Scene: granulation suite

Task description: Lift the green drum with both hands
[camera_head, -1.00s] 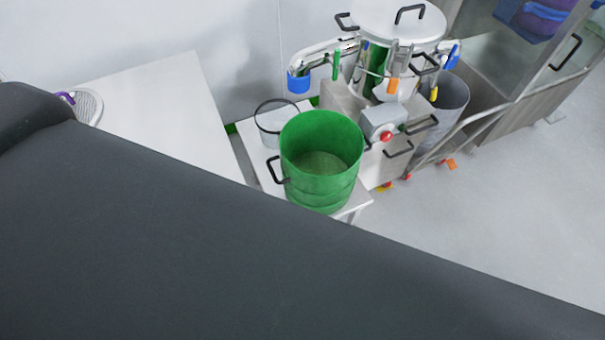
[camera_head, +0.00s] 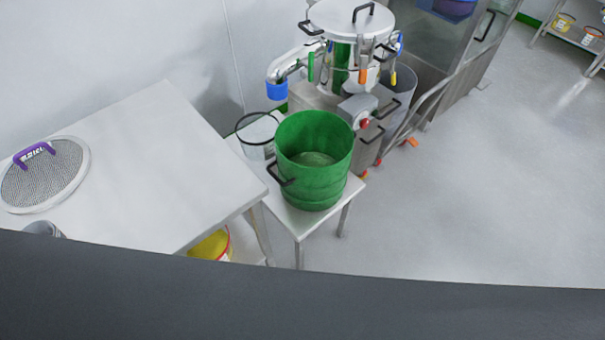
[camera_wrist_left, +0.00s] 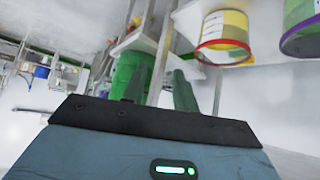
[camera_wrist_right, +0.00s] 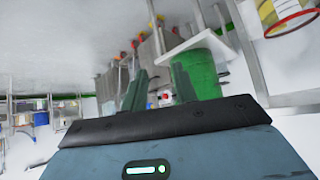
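The green drum (camera_head: 314,180) is open-topped and stands upright on a small white table (camera_head: 297,216). It has dark handles; one shows on its left side. In the left wrist view the drum (camera_wrist_left: 124,74) is beyond and left of my left gripper (camera_wrist_left: 158,82), whose two fingers are apart with nothing between them. In the right wrist view the drum (camera_wrist_right: 205,66) is beyond and partly behind the right finger of my right gripper (camera_wrist_right: 159,84), also open and empty. Neither gripper touches the drum. Neither gripper shows in the head view.
A larger white table (camera_head: 150,150) at left holds a round mesh sieve (camera_head: 60,178) with a purple handle. A clear container (camera_head: 258,138) stands behind the drum. A steel machine (camera_head: 345,85) stands close behind and right. Open floor (camera_head: 470,200) lies to the right.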

